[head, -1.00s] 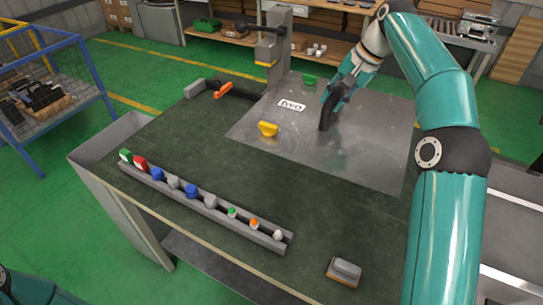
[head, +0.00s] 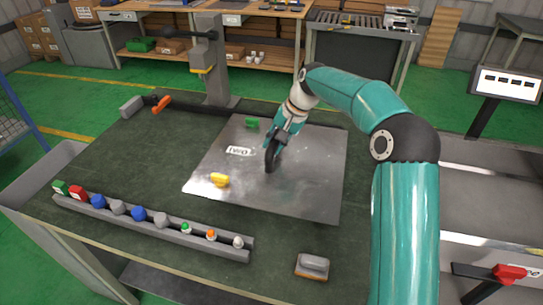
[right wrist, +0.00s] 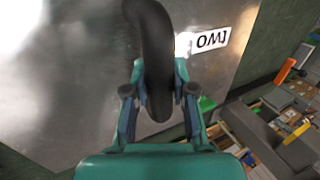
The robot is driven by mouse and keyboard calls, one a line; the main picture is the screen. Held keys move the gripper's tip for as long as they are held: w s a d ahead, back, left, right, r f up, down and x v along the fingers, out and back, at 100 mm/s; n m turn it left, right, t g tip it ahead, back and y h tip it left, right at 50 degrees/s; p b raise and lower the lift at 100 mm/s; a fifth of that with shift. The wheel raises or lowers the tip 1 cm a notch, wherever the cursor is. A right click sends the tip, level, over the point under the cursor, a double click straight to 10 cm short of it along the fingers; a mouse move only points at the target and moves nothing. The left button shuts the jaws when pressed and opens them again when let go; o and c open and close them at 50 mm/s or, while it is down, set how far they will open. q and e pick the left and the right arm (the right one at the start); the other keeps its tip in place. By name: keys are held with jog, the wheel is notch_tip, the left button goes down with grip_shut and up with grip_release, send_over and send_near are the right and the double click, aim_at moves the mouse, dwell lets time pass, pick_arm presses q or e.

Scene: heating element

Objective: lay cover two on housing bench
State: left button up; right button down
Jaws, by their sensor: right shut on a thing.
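A shiny metal sheet labelled "two" (head: 310,180), which I take as cover two, lies flat over the dark green-topped bench (head: 120,165); whether it touches the top cannot be told. Its label also shows in the right wrist view (right wrist: 212,40). My right gripper (head: 275,145) is above the middle of the sheet, shut on a black curved handle (right wrist: 152,50) that rises from it. The handle's foot is partly hidden. Whether this bench is the housing bench cannot be read. My left gripper is not in view.
A yellow piece (head: 220,180) and a green piece (head: 252,122) sit at the sheet's left and far edges. A grey rack (head: 170,232) of coloured knobs lines the near edge. A grey block (head: 312,266) lies at front right. A grey post (head: 213,70) stands behind.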

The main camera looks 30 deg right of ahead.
aim_at(275, 157)
jog(key=shift+f, duration=2)
jog(key=c, duration=1)
grip_release()
jog(key=shift+f, duration=0.1)
jog(key=shift+o, duration=0.2)
jog(key=v, duration=1.2)
jog(key=shift+a, duration=0.1)
